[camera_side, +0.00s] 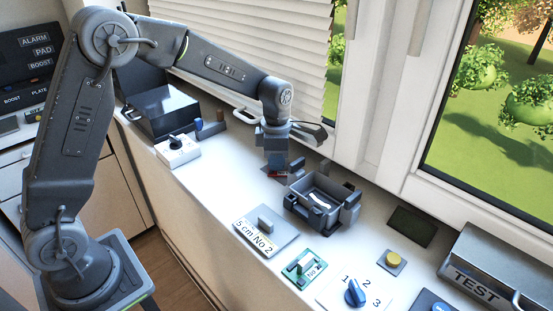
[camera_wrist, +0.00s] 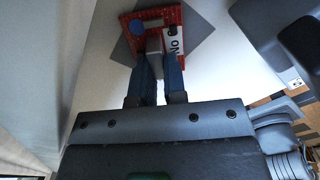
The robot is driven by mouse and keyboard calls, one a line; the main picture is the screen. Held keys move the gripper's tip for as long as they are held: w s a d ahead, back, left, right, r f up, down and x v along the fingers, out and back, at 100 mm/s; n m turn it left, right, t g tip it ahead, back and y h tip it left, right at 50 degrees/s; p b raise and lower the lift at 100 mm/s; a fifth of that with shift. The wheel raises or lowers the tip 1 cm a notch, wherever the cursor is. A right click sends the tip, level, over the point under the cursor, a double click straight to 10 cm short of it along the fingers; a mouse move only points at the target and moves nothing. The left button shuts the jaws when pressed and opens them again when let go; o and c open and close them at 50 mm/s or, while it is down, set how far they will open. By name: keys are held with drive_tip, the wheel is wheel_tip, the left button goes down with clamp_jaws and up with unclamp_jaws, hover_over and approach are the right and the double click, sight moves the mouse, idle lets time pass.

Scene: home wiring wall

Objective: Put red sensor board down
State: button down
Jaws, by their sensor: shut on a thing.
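The red sensor board (camera_wrist: 174,17) has a blue round part, a grey block and a white label reading "No". My gripper (camera_wrist: 158,60) is shut on the board's grey block in the wrist view. A dark grey square pad (camera_wrist: 203,38) lies on the white surface behind the board, partly covered by it. In the side view my gripper (camera_side: 276,163) points down at the sill, and only a thin red edge of the board (camera_side: 277,174) shows below it. I cannot tell whether the board touches the pad.
A grey bin (camera_side: 297,203) with a white piece inside stands close to the right. A "5 cm No 2" plate (camera_side: 282,241), a green board (camera_side: 304,268), a 1-2-3 dial (camera_side: 355,293) and a yellow button (camera_side: 393,260) lie nearer. A white switch (camera_side: 177,152) is left; the window is behind.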

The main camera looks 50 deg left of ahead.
drive_tip(key=shift+f, duration=0.2)
drive_tip(key=c, duration=1.2)
unclamp_jaws()
drive_tip(key=shift+o, duration=0.2)
wheel_tip(320, 180, up, 12)
drive_tip(key=s+r+m+t, duration=0.1)
drive_tip(key=s+r+m, duration=0.2)
drive_tip(key=s+m, duration=0.3)
drive_tip(key=s+r+m+t, duration=0.2)
drive_tip(key=s+r+m, duration=0.1)
drive_tip(key=s+m, duration=0.4)
drive_tip(key=s+f+m+t, duration=0.2)
drive_tip(key=s+f+m, duration=0.2)
drive_tip(key=s+m, duration=0.8)
drive_tip(key=shift+s+d+m+t, duration=0.15)
drive_tip(key=shift+m+t, duration=0.15)
drive_tip(key=shift+m, duration=0.7)
